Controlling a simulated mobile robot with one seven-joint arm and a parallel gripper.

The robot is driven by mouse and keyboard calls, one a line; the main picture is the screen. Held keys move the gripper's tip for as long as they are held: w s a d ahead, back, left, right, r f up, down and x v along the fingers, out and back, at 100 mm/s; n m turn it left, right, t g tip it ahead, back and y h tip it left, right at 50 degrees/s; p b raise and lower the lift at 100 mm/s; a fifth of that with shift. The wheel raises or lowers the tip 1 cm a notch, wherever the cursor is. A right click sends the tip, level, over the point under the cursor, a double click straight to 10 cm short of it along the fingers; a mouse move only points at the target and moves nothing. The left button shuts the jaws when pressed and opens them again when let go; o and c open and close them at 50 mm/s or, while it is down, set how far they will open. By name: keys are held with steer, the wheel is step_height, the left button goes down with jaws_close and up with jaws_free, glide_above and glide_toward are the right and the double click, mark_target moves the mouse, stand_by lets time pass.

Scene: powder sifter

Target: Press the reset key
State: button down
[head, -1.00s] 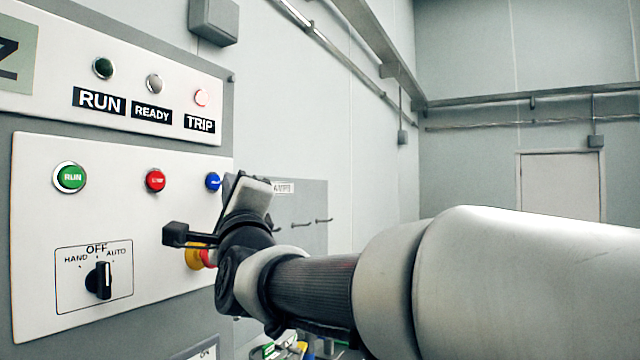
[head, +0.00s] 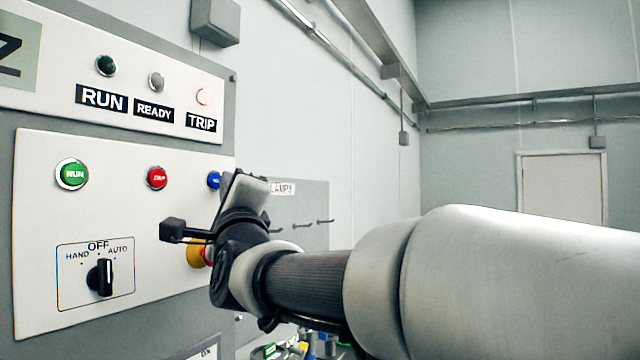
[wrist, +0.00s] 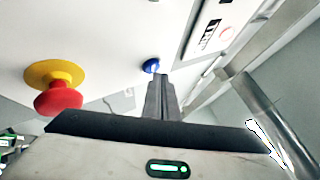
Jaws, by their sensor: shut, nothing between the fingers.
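The blue button (head: 214,180), which I take for the reset key, is at the right end of the button row on the white panel (head: 110,205). My gripper partly covers its right side in the head view. In the wrist view the blue button (wrist: 151,66) shows just beyond the fingertips. My gripper (wrist: 160,78) is shut and empty, its fingers pointing at the button. They look very near it; I cannot tell whether they touch. The lettering on the button is too small to read. In the head view the fingers are mostly hidden behind my wrist.
A red-and-yellow mushroom button (wrist: 58,90) sticks out close to my gripper; my wrist partly hides it in the head view. A green RUN button (head: 72,174), a red button (head: 157,178) and a selector knob (head: 100,277) are further left. The TRIP lamp (head: 203,97) is above.

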steer(key=shift+w+a, duration=0.2)
steer(key=shift+a, duration=0.2)
stand_by(0.6)
steer(key=shift+d+f+b, duration=0.1)
steer(key=shift+b, duration=0.25)
steer(key=shift+s+d+b, duration=0.35)
steer(key=shift+d+b, duration=0.25)
steer(key=shift+b, duration=0.15)
steer(key=shift+d, duration=0.1)
steer(key=d+b, duration=0.1)
steer(key=s+d+b, duration=0.1)
steer(key=d+b, duration=0.1)
steer(key=s+d+b, duration=0.1)
steer(key=b, duration=0.1)
steer(key=shift+d, duration=0.25)
steer(key=shift+w, duration=0.1)
stand_by(0.4)
